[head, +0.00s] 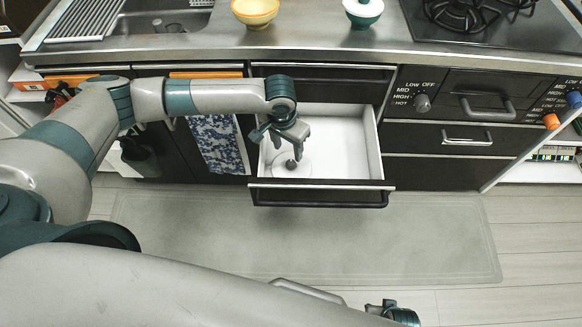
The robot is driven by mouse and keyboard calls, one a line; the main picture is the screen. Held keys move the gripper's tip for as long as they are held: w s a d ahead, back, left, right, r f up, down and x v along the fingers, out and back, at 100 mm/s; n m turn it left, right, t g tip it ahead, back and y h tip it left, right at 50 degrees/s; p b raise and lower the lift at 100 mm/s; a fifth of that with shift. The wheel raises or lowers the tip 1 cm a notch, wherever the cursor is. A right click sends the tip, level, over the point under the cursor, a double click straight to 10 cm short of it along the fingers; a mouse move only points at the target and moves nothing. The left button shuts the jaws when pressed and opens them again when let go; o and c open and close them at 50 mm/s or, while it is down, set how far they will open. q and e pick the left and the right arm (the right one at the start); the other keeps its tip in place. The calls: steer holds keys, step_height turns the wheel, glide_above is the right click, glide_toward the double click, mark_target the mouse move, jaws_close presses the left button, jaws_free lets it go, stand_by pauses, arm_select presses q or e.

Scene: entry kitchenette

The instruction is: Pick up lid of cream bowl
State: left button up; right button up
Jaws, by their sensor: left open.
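A round whitish lid (300,171) with a dark knob (291,164) lies in the open drawer (345,145), towards its left front; I take it for the cream bowl's lid. My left gripper (279,144) is open and empty, pointing down just above the lid, with one finger close to the knob. I cannot tell whether they touch. On the counter stand a yellow bowl (255,14) with a pale inside and a green bowl (364,17) with a white lid (364,3) on it. My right gripper (392,311) shows only partly at the bottom edge.
The drawer front (320,194) sticks out over a grey mat (330,240). A blue patterned towel (218,145) hangs left of the drawer. The stove (490,25) is at the back right, and the sink (160,17) at the back left. The drawer's right side is bare.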

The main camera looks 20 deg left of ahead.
mark_target(290, 163)
arm_select(q)
steer(key=f, duration=0.3)
steer(key=shift+w+d+f, duration=0.1)
steer(key=shift+w+f, duration=0.15)
steer(key=shift+f, duration=0.35)
arm_select(e)
steer(key=shift+s+r, duration=0.35)
arm_select(q)
steer(key=shift+f, duration=0.15)
arm_select(e)
steer(key=shift+w, duration=0.1)
arm_select(q)
steer(key=f, duration=0.4)
steer(key=shift+w+d+f, duration=0.15)
steer(key=shift+w, duration=0.15)
steer(key=shift+f, duration=0.35)
arm_select(e)
steer(key=shift+w+a+r, duration=0.1)
steer(key=shift+w+r, duration=0.3)
steer(key=shift+w, duration=0.35)
